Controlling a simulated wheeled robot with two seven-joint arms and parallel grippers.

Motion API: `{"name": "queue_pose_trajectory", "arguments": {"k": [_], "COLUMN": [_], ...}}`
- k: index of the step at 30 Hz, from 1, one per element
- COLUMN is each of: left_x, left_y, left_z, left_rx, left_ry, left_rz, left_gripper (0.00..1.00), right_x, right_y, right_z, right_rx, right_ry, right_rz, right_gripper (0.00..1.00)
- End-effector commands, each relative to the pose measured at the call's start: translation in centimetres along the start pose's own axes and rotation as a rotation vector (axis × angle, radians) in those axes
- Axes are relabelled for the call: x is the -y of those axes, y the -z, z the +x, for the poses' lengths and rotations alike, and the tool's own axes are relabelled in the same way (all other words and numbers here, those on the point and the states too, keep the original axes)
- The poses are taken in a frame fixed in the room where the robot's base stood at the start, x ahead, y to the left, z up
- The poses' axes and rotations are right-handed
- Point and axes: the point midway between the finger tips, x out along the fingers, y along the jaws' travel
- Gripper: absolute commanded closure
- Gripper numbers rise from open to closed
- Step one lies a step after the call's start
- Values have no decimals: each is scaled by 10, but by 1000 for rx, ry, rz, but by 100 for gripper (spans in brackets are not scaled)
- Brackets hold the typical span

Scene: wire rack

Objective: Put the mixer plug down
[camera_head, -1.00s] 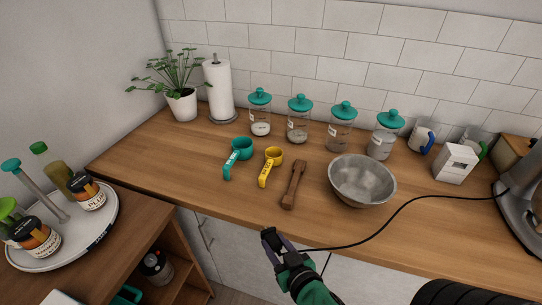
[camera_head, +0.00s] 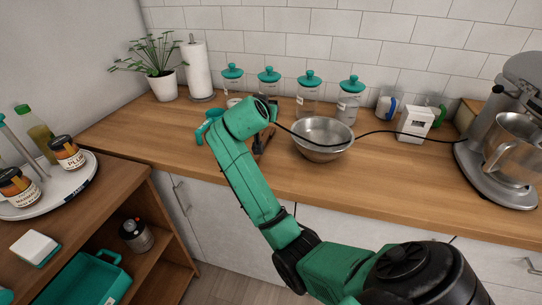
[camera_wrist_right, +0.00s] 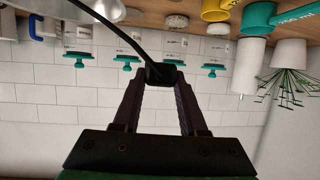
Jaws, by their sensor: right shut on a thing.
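My right gripper (camera_wrist_right: 160,78) is shut on the black mixer plug (camera_wrist_right: 161,74) in the right wrist view, with the plug between its fingertips. The black cord (camera_wrist_right: 120,32) runs up and left from the plug there. In the head view my green right arm reaches over the counter and its wrist hides most of the gripper and the plug. The cord (camera_head: 378,133) passes over the metal bowl (camera_head: 322,139) toward the grey stand mixer (camera_head: 503,140) at the right. The height of the plug above the counter cannot be told. My left gripper is not in view.
Several teal-lidded jars (camera_head: 308,95), a paper towel roll (camera_head: 198,72) and a plant (camera_head: 160,70) stand along the tiled wall. A teal measuring cup (camera_head: 207,127) and a wooden tool (camera_head: 262,147) lie near my arm. The front counter (camera_head: 385,180) is bare right of the bowl.

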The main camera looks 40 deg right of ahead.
Motion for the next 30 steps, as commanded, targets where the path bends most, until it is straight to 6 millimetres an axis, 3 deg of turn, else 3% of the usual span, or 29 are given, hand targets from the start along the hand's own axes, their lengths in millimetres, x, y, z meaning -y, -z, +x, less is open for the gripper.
{"name": "queue_pose_trajectory", "arguments": {"k": [3, 6, 13, 18, 30], "left_x": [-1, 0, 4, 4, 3], "left_y": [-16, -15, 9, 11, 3], "left_z": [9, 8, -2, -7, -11], "left_rx": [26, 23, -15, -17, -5], "left_ry": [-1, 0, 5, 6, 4], "left_rz": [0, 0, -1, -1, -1], "left_gripper": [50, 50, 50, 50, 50], "right_x": [-17, -22, -22, -22, -21], "right_y": [27, 25, -40, -89, -150], "right_z": [-1, 1, 27, 47, 73], "right_rx": [-2, 3, 5, 2, 0], "right_ry": [-84, -109, -108, -107, -103], "right_rz": [36, 38, 32, 34, 39], "right_gripper": [100, 100, 100, 100, 100]}}
